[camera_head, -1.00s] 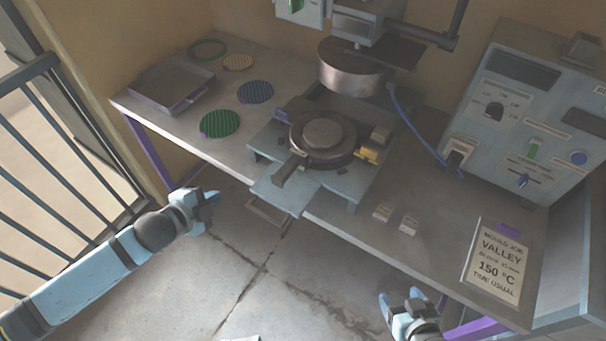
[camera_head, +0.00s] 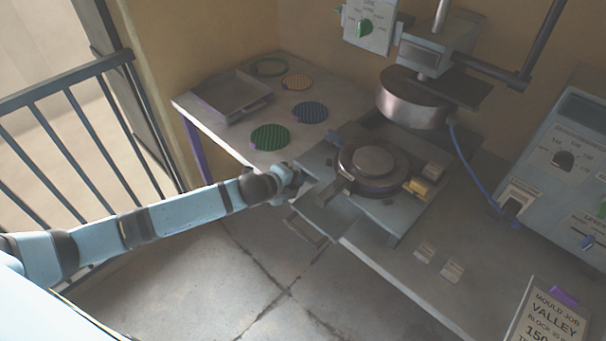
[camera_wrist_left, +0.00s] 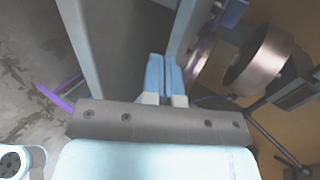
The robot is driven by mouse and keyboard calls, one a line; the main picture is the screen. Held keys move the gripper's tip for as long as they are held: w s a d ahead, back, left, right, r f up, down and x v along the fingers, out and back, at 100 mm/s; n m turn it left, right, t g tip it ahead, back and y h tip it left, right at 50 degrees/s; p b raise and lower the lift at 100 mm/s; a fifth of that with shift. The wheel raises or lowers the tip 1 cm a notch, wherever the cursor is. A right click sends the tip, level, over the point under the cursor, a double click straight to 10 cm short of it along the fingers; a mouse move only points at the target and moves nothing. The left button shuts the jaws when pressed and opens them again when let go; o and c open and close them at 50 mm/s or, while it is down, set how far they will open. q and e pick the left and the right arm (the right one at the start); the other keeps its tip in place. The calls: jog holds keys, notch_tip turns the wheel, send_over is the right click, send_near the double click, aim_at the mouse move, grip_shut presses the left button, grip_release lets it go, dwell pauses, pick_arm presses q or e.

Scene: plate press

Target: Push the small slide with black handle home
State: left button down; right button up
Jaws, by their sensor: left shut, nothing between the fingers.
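A light blue-grey slide plate (camera_head: 322,212) sticks out past the front edge of the table below the press. I cannot tell whether the bar belongs to the slide or the mould. My left gripper (camera_head: 299,178) is at the plate's left front side; whether it touches is unclear. Its fingers (camera_wrist_left: 164,75) are shut together and empty in the left wrist view. My right gripper is out of view.
The press head (camera_head: 412,98) hangs above and behind the mould. A yellow block (camera_head: 417,187) sits right of the mould. Patterned discs (camera_head: 270,137) and a grey tray (camera_head: 232,97) lie on the left table. A railing (camera_head: 75,140) stands left; the front floor is clear.

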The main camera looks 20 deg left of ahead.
aim_at(342, 142)
pick_arm(q)
jog(key=shift+w+d, duration=0.2)
jog(key=shift+w, duration=0.4)
jog(key=shift+w+d, duration=0.2)
jog(key=shift+w, duration=0.35)
jog(key=shift+w, duration=0.1)
jog(key=shift+w+d+r, duration=0.1)
jog(key=shift+w+d, duration=0.1)
jog(key=shift+w, duration=0.3)
jog(key=w+d, duration=0.1)
jog(key=w, duration=0.4)
jog(key=w+d+b, duration=0.1)
jog(key=w+d, duration=0.1)
jog(key=w, duration=0.3)
jog(key=w+d+b, duration=0.1)
jog(key=w+d, duration=0.1)
jog(key=w, duration=0.2)
jog(key=shift+w+d, duration=0.2)
jog(key=shift+w, duration=0.2)
jog(key=shift+w+d+b, duration=0.15)
jog(key=shift+w+b, duration=0.2)
jog(key=shift+w, duration=0.1)
jog(key=shift+r, duration=0.15)
jog(key=shift+r, duration=0.1)
